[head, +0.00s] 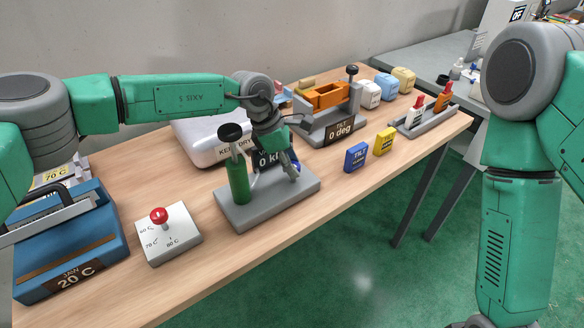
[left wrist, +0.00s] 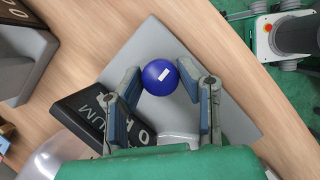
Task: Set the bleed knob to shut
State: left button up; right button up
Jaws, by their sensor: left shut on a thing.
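A round blue knob (left wrist: 160,77) with a small white mark on top shows in the left wrist view, over a grey base plate (left wrist: 150,45). My left gripper (left wrist: 160,72) is shut on this knob, one finger on each side of it. In the head view my left gripper (head: 291,171) points down over the right part of the same grey plate (head: 270,207), beside a green cylinder (head: 238,180) with a black top. The knob is hidden there by the gripper. A dark display (head: 265,160) stands behind, partly covered.
A white box with a red-topped lever (head: 158,216) and a blue unit reading 20 C (head: 72,256) stand to the left. Blue (head: 356,156) and yellow (head: 384,141) packs stand to the right. The table's front edge is clear.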

pick_arm(q)
jog(key=shift+f+m+g+b, duration=0.2)
jog(key=shift+m+g+b, duration=0.35)
jog(key=shift+m, duration=0.55)
jog(key=o, duration=1.1)
jog(key=shift+o, duration=0.2)
jog(key=shift+w, duration=0.2)
jog(key=shift+r, duration=0.45)
jog(key=v, duration=1.1)
